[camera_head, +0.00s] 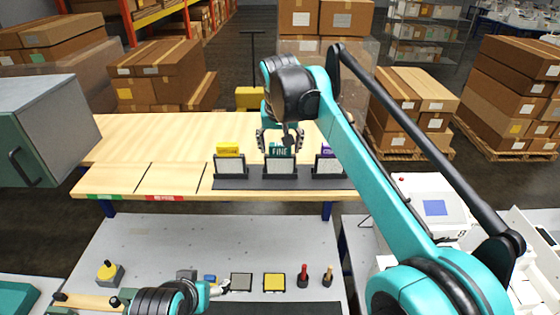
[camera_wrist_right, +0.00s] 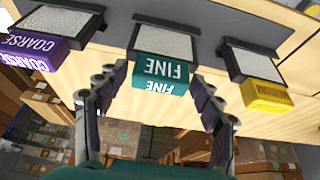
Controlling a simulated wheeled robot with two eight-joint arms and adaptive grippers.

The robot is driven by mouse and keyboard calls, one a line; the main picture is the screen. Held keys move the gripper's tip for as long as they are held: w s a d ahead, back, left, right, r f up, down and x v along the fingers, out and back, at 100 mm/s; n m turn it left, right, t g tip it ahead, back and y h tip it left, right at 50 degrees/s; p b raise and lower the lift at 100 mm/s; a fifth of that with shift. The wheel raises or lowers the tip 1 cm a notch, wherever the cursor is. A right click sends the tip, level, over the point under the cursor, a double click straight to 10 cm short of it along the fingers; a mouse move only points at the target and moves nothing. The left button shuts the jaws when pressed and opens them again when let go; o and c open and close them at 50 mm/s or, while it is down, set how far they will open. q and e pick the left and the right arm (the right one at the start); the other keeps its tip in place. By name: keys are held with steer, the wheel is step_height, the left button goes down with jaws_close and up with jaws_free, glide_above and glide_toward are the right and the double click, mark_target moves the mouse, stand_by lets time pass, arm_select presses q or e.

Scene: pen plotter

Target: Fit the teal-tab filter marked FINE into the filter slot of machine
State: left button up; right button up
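The teal-tab filter marked FINE (camera_head: 281,152) stands in the middle of a dark rack (camera_head: 290,184) on the wooden table. Its teal tab (camera_wrist_right: 160,72) shows upside down in the right wrist view. My right gripper (camera_head: 280,139) reaches over it from above. In the right wrist view, my right gripper's fingers (camera_wrist_right: 160,84) are apart, one on each side of the teal tab, with gaps visible. My left gripper (camera_head: 218,288) is low over the near grey bench, too small to tell whether open. No filter slot can be made out.
A yellow-tab filter (camera_head: 229,152) and a purple-tab COARSE filter (camera_wrist_right: 38,55) flank the FINE one closely. A white device with a blue screen (camera_head: 434,208) stands at right, a grey cabinet (camera_head: 45,130) at left.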

steer(key=c, duration=0.9)
steer(key=shift+r, duration=0.15)
